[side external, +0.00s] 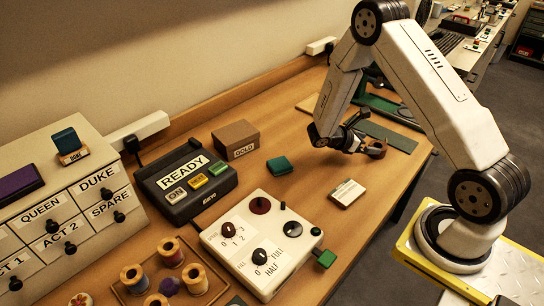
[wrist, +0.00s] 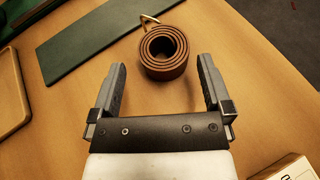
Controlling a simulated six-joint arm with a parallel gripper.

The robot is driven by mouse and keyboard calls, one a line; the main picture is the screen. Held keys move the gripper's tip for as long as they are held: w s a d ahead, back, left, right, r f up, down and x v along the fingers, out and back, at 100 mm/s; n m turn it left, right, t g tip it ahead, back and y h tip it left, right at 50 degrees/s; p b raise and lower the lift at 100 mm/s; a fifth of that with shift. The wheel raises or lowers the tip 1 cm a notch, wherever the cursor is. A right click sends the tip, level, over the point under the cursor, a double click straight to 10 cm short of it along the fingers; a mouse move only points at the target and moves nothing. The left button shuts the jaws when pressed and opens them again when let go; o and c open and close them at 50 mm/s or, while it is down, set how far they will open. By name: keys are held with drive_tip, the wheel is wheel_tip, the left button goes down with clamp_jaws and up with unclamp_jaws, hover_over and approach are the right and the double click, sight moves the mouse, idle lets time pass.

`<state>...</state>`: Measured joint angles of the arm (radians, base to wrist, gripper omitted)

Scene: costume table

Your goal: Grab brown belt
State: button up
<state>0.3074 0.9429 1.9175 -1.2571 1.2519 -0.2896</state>
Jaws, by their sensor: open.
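The brown belt (wrist: 164,52) is a tight coil with a brass-coloured buckle. In the wrist view it sits on the wooden table, just beyond and between my fingertips. My gripper (wrist: 161,70) is open and empty, with one finger to each side of the near part of the coil. In the side view the belt (side external: 375,149) is at the right part of the table, directly at the end of my gripper (side external: 357,148). I cannot tell the exact height of the fingers above the table.
A flat green strip (wrist: 95,42) lies beside the belt. A small white labelled box (side external: 347,192) lies nearer the control panel (side external: 262,240). A brown GOLD box (side external: 236,140) and a teal block (side external: 279,166) stand to the left. Bare table surrounds the belt's near side.

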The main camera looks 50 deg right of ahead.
sight(379, 141)
drive_tip(key=shift+x, duration=2.45)
drive_tip(key=shift+s, duration=0.1)
drive_tip(key=shift+a, duration=0.1)
drive_tip(key=c, duration=1.1)
drive_tip(key=shift+r, duration=0.1)
drive_tip(key=shift+r, duration=0.7)
drive_tip(key=s+a+r, duration=0.5)
drive_tip(key=s+r, duration=0.2)
drive_tip(key=s+a+r, duration=0.3)
drive_tip(key=s+r, duration=0.1)
drive_tip(key=shift+a+r, duration=0.2)
drive_tip(key=shift+a, duration=0.1)
